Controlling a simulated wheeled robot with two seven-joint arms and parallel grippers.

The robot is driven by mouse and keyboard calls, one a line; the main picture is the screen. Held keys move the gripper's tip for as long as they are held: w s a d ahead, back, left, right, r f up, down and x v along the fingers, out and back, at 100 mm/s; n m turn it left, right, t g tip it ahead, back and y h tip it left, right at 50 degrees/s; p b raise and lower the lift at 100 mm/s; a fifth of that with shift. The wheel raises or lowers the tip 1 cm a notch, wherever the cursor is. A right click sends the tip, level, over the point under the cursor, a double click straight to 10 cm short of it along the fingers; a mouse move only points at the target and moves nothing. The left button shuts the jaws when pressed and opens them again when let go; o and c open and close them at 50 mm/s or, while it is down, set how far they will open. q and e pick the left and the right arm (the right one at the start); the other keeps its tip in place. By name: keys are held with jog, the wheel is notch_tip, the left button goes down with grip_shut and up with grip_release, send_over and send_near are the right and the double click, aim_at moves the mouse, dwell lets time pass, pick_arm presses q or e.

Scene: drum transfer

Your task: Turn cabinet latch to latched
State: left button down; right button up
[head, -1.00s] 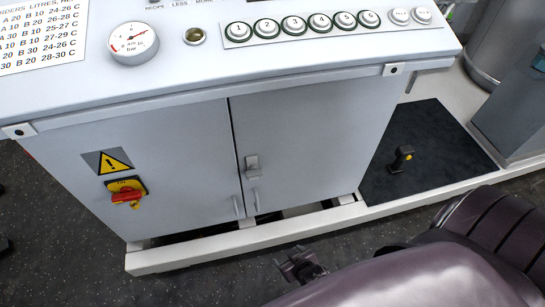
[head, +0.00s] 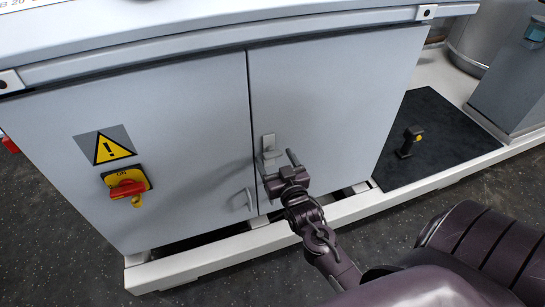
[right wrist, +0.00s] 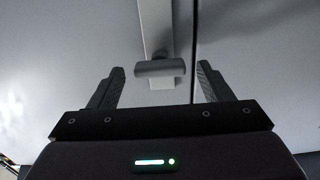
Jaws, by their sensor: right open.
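The cabinet latch (head: 268,142) is a small light-grey plate with a turning handle, on the right-hand door beside the seam. In the right wrist view its handle (right wrist: 160,68) is a short bar lying crosswise over the long plate, parallel to neither plate nor seam. My right gripper (head: 277,160) is at the latch, partly hiding it in the head view. It is open, its two fingers on either side of the handle, with gaps to both. The cabinet doors (head: 325,110) look closed. My left gripper is not in view.
A red and yellow rotary switch (head: 127,188) sits on the left door below a warning sign (head: 108,147). A white frame rail (head: 215,258) runs along the floor. A black mat (head: 440,135) with a small pedestal control lies right.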

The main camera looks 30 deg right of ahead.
aim_at(272, 153)
jog(key=shift+x, duration=1.3)
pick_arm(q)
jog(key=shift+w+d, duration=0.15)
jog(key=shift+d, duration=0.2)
pick_arm(e)
jog(key=c, duration=1)
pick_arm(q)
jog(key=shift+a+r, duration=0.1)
